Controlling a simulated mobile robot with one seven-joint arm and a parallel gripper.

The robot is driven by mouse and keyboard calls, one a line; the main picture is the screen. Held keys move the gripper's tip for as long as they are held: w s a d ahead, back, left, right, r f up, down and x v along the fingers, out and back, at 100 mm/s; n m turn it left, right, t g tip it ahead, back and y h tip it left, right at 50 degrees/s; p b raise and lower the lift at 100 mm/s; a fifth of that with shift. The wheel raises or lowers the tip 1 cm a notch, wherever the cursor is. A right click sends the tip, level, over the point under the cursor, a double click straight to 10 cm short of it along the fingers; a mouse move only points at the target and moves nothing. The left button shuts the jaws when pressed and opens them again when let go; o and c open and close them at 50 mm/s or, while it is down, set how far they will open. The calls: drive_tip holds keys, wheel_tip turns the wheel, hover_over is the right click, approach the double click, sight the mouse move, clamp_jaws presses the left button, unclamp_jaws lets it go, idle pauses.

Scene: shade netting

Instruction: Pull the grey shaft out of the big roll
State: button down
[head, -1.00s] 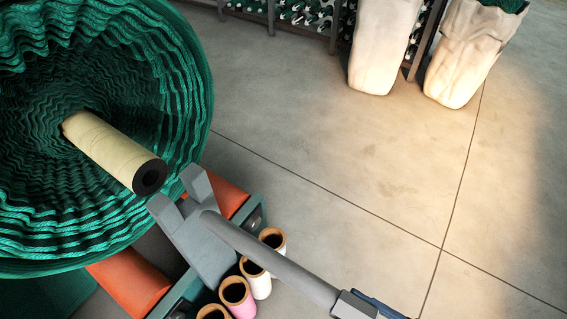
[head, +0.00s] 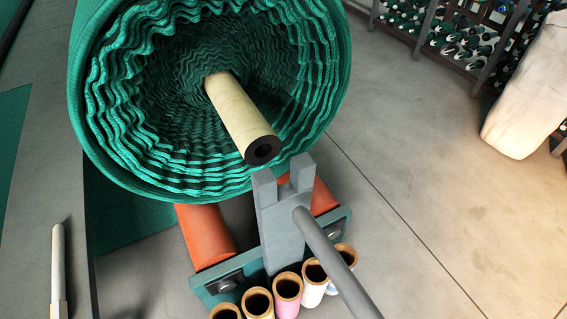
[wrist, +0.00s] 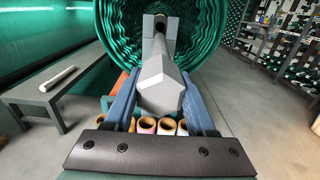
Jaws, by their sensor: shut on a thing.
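The big roll (head: 335,75) of green netting shows its open end in the head view. A pale cardboard core (head: 236,108) sticks out of its middle, with an empty dark bore at the near end. The grey shaft (head: 335,262) lies outside the core, its far end beside the grey forked stand (head: 283,235) and clear of the bore. In the wrist view the shaft's thick faceted near end (wrist: 160,85) sits between the blue fingers of my gripper (wrist: 161,103), which is shut on it. My gripper is out of the head view.
Orange rollers (head: 205,236) and a teal frame (head: 215,287) stand under the roll. Several small spools (head: 287,287) stand in front. A grey bench (head: 35,200) with a pale rod (head: 58,265) is at left. Open floor (head: 430,170) lies right; racks and a pale sack (head: 525,90) stand beyond.

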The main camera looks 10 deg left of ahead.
drive_tip(key=shift+s+d+f+b, duration=0.1)
drive_tip(key=shift+s+d+b, duration=0.1)
drive_tip(key=shift+b, duration=0.65)
drive_tip(key=shift+s+d+b, duration=0.1)
drive_tip(key=shift+s+b, duration=0.1)
drive_tip(key=shift+b, duration=0.35)
drive_tip(key=shift+s+d+b, duration=0.25)
drive_tip(key=shift+s+b, duration=0.1)
drive_tip(key=shift+b, duration=0.8)
drive_tip(key=shift+s+r, duration=0.2)
drive_tip(key=shift+r, duration=0.05)
drive_tip(key=shift+p+v, duration=0.5)
drive_tip(key=shift+v, duration=0.4)
drive_tip(key=shift+w, duration=0.1)
